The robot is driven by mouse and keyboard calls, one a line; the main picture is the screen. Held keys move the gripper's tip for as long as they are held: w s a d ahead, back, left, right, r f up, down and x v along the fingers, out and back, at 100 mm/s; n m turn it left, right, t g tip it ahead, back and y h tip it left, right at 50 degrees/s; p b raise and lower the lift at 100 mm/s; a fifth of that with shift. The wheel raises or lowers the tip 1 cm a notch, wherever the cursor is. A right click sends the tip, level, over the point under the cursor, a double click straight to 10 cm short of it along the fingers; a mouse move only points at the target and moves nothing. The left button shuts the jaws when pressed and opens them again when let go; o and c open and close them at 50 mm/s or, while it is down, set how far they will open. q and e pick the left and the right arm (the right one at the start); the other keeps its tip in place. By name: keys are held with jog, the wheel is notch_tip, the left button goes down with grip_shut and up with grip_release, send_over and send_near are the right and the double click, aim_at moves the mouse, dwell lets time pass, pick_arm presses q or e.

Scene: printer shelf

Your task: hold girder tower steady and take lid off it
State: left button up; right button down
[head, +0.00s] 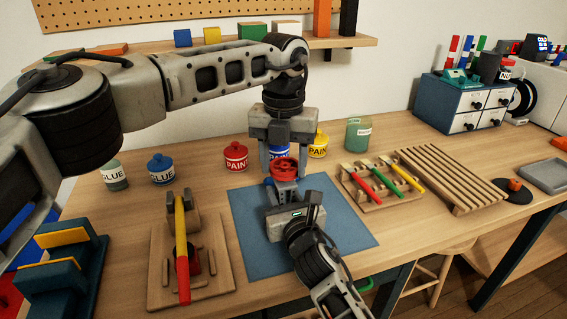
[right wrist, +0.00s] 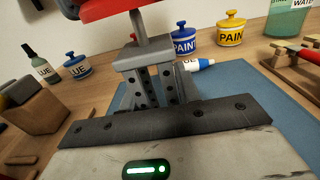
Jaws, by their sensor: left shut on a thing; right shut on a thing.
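The girder tower (right wrist: 150,88) is grey with holed legs and a flat top plate, and stands over the blue mat (head: 245,237). In the head view, little of it shows between my grippers. My left gripper (head: 282,172) points down from above and is shut on the lid. My right gripper (head: 285,190) reaches in from the front and is shut on the tower; its fingertips are mostly hidden.
Paint jars in red (head: 235,156), blue (head: 279,153) and yellow (head: 318,144) stand behind. A wooden stand with a yellow-and-red tool (head: 182,245) is at left. A rack of coloured tools (head: 385,182) and a slatted wooden rack (head: 452,177) are at right. The mat's front is partly clear.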

aim_at(283, 169)
pick_arm(q)
jog(key=shift+r, duration=2)
pick_arm(e)
jog(key=c, duration=0.9)
grip_release()
